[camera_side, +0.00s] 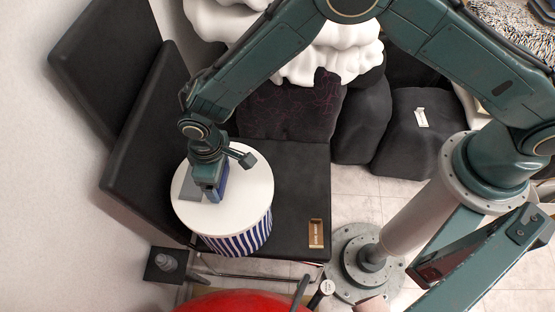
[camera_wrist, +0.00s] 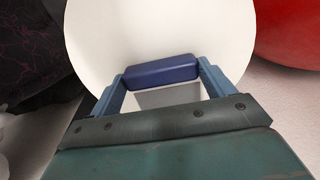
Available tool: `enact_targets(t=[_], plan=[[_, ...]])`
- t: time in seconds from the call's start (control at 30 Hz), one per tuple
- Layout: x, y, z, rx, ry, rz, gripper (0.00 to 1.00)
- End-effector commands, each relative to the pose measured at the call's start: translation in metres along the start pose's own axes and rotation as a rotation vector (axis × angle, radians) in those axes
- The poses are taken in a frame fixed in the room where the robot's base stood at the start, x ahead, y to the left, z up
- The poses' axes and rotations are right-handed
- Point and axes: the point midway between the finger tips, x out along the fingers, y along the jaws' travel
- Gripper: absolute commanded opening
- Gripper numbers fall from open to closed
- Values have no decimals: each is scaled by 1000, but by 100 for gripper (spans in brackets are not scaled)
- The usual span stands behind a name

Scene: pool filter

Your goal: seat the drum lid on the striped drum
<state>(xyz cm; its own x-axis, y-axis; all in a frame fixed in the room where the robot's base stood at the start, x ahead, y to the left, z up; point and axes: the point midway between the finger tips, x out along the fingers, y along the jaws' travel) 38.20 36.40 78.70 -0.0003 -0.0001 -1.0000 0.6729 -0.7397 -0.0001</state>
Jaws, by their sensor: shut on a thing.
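The drum lid (camera_side: 245,185) is a wide white disc with a blue bar handle (camera_wrist: 162,70) on top. In the side view it lies over the striped drum (camera_side: 240,243), whose blue and white stripes show below the lid's front edge. The lid looks level and roughly centred; I cannot tell whether it is fully down or slightly raised. My gripper (camera_side: 213,190) points down at the lid and is shut on the blue handle. In the wrist view my gripper's fingers (camera_wrist: 162,82) stand at both ends of the handle. The drum is hidden there.
The drum stands on a black cushioned seat (camera_side: 295,175) with a small brown box (camera_side: 316,233) at its right. A red rounded thing (camera_side: 245,302) is in front, and a small black box (camera_side: 166,265) is at the front left. Dark sacks (camera_side: 415,130) and white folds (camera_side: 335,55) lie behind.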

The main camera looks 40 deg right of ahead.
Motion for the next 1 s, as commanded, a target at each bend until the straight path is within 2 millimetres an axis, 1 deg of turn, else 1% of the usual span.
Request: enact_targets(t=[0.47,0.5,0.57,0.83,1.0], plan=[[2,0,0,0,0,0,49],[2,0,0,0,0,0,89],[2,0,0,0,0,0,100],[1,0,0,0,0,0,100],[-5,0,0,0,0,0,100]])
